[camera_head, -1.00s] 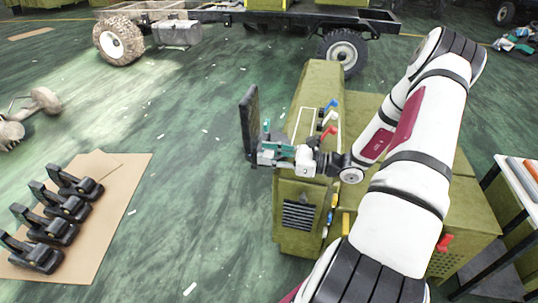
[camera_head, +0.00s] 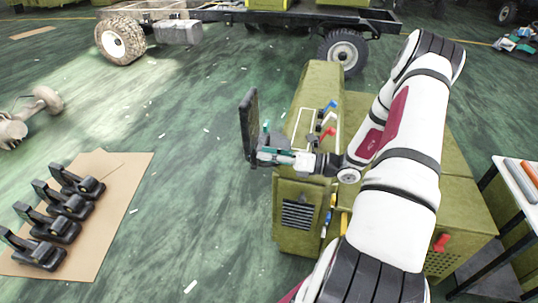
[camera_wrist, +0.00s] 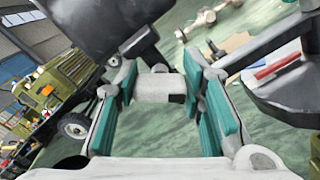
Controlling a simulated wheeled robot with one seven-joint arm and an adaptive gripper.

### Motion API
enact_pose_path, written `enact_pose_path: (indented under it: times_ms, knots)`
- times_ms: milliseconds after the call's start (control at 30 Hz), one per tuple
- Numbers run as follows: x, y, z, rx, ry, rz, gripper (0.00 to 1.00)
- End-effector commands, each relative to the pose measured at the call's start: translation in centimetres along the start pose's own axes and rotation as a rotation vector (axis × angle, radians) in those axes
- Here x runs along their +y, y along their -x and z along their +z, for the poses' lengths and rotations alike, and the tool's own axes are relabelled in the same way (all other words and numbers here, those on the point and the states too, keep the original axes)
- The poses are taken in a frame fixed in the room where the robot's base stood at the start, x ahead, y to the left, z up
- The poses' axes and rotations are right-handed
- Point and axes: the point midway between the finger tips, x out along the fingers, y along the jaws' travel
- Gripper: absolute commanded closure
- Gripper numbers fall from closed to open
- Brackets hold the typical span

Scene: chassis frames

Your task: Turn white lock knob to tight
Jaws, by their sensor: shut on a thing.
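The white lock knob (camera_wrist: 160,86) shows in the wrist view as a short pale cylinder between two teal finger pads. My gripper (camera_wrist: 163,98) is shut on it, with one pad on each side. In the head view my gripper (camera_head: 278,156) is at the left side of the olive-green machine (camera_head: 305,190), beside an upright black panel (camera_head: 249,125). The knob cannot be made out clearly there, and any tight marking is not legible.
Blue and red levers (camera_head: 327,133) stand on the machine close to my arm. Black clamp-like parts (camera_head: 62,205) lie on cardboard at left. A white table (camera_head: 520,180) stands at right.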

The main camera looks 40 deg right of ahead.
Motion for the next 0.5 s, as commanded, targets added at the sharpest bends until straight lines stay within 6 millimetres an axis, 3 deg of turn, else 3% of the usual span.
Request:
enact_pose_path:
  times_ms: [500]
  knots:
    - [-0.31,-0.01,-0.04,-0.001,-0.489,0.0,0.92]
